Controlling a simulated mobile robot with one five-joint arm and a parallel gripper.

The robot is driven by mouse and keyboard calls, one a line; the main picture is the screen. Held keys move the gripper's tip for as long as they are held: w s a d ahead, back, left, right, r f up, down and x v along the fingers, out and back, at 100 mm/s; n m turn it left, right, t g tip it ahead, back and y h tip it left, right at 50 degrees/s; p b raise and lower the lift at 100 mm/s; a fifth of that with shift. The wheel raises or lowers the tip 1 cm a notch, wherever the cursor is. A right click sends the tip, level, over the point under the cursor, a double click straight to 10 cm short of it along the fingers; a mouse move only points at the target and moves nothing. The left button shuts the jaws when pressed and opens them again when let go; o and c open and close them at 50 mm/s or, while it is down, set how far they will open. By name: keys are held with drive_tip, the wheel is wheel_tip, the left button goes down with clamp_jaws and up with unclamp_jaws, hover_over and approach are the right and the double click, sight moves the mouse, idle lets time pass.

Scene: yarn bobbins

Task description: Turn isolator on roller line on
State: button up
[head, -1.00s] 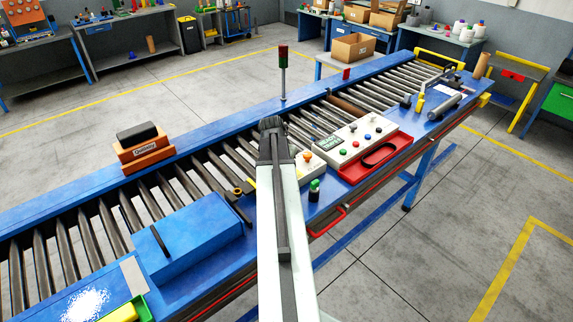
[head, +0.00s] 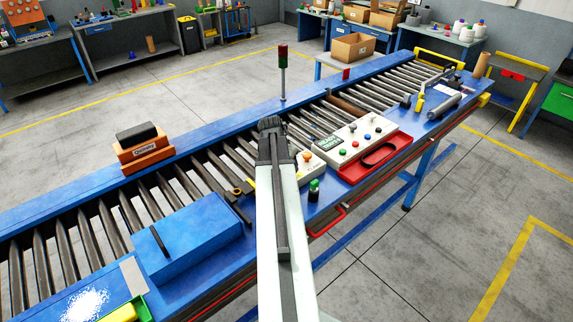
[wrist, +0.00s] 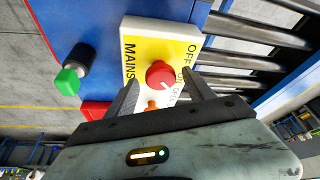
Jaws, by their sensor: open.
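The isolator is a red round knob (wrist: 160,75) with a white pointer mark, on a yellow and white plate (wrist: 134,42) lettered "MAINS" and "OFF". It sits on the blue roller line (head: 75,203). In the wrist view my gripper (wrist: 165,88) is open, with one finger on each side of the knob. I cannot tell whether the fingers touch it. A small orange part below the knob is partly covered by my gripper. In the head view my arm hides much of the isolator.
A green-capped black cylinder (wrist: 72,75) stands beside the plate; it also shows in the head view (head: 314,190). A white button panel (head: 345,142) and red tray (head: 378,157) lie to the right. A signal post (head: 283,75) stands behind. Rollers run alongside.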

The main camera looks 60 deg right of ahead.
drive_tip(key=p+v, duration=0.7)
drive_tip(key=shift+r, duration=0.4)
drive_tip(key=shift+a, duration=0.15)
